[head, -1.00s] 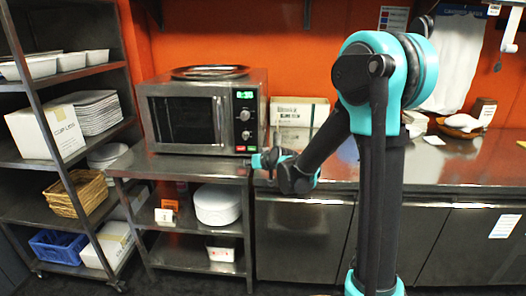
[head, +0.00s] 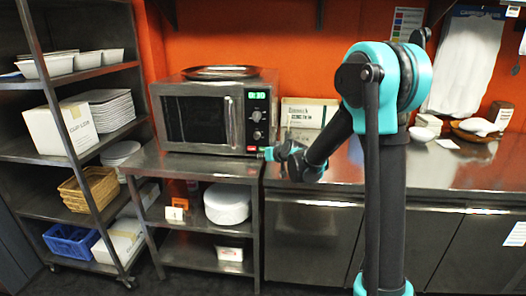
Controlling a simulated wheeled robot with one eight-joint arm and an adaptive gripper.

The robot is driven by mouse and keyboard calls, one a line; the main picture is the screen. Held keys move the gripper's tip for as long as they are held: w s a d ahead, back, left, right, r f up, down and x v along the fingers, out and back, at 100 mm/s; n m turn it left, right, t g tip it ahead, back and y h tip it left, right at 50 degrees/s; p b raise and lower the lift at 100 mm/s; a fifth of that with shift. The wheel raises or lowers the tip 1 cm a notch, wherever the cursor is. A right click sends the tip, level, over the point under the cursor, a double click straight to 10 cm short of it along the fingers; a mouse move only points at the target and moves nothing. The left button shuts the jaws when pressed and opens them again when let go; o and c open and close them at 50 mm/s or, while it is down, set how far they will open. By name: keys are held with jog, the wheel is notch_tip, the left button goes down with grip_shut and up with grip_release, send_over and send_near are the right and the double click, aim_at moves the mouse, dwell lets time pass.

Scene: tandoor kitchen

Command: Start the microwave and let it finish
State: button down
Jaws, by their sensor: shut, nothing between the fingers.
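The steel microwave (head: 215,115) stands on the left steel counter with its door closed and its window dark. Its green display (head: 257,95) is lit and seems to read 0:30. Two dials (head: 257,125) sit below the display, and a red button (head: 252,148) shows at the bottom of the panel. My gripper (head: 269,153) is shut and empty, its tip at the panel's lower right corner. The tip seems to cover the spot beside the red button; I cannot tell whether it touches the panel.
A round dark tray (head: 222,72) lies on the microwave. A printed box (head: 308,112) stands behind my forearm to the right. A shelf rack (head: 120,130) with plates and bins stands on the left. A long steel counter (head: 450,172) runs to the right with a wooden bowl (head: 476,135).

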jog(key=shift+w, duration=1.55)
jog(key=shift+w, duration=0.15)
jog(key=shift+w+d, duration=0.1)
jog(key=shift+w, duration=0.15)
